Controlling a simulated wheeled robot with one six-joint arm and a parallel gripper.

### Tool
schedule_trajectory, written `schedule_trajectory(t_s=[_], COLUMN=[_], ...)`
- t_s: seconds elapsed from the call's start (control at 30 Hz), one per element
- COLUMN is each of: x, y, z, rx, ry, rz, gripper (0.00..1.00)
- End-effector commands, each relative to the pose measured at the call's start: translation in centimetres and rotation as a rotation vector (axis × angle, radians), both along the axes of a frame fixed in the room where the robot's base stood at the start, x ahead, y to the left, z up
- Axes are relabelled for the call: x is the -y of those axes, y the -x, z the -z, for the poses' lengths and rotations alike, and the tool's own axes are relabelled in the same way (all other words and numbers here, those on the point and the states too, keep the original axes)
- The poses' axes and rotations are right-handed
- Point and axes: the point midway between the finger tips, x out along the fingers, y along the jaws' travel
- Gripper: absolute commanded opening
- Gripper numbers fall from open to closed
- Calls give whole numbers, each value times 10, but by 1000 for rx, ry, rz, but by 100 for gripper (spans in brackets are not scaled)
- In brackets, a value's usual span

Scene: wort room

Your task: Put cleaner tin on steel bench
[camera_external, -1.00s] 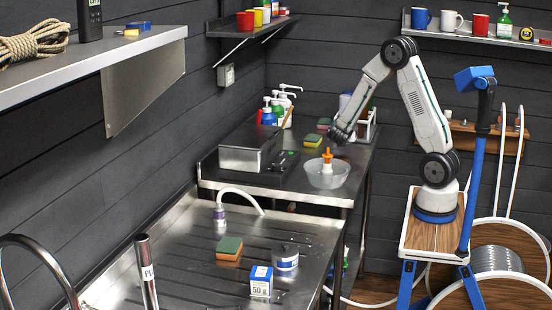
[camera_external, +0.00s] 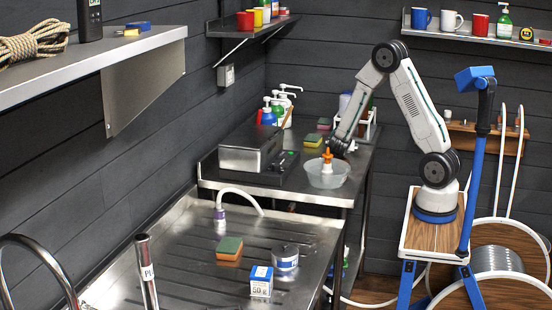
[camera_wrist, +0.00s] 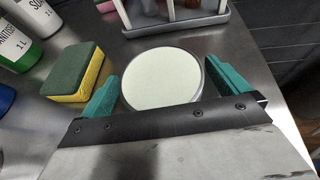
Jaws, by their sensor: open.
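In the wrist view a round tin (camera_wrist: 162,79) with a pale, flat top stands upright on a dark steel surface (camera_wrist: 120,30). It looks like the cleaner tin, but no label shows. My gripper (camera_wrist: 163,92) is open, with one teal finger on each side of the tin. I cannot tell whether either finger touches it. In the external view my gripper (camera_external: 341,145) is low over the back steel bench (camera_external: 300,186), just behind the clear bowl, and the tin is hidden there. The front steel sink bench (camera_external: 190,260) has a drainer.
A green-yellow sponge (camera_wrist: 76,72) lies left of the tin, and a grey rack (camera_wrist: 178,24) stands behind it. A clear bowl (camera_external: 327,175) and a steel box (camera_external: 250,150) are on the back bench. The front bench holds a sponge (camera_external: 229,249), jar (camera_external: 285,258) and small carton (camera_external: 261,281).

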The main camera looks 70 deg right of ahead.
Motion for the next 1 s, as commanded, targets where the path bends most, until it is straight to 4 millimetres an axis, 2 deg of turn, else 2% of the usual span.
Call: schedule_trajectory(t_s=[0.17, 0.4, 0.6, 0.8, 0.93, 1.0], x=[-14, -62, -95, -109, -115, -122], y=[0, 6, 9, 14, 27, 45], z=[-9, -28, -42, -50, -67, -85], rx=[3, 2, 3, 10, 83, 173], ry=[1, 1, 1, -2, -31, -71], rz=[-3, -6, -4, 7, 82, 175], gripper=[100, 100, 100, 100, 100, 100])
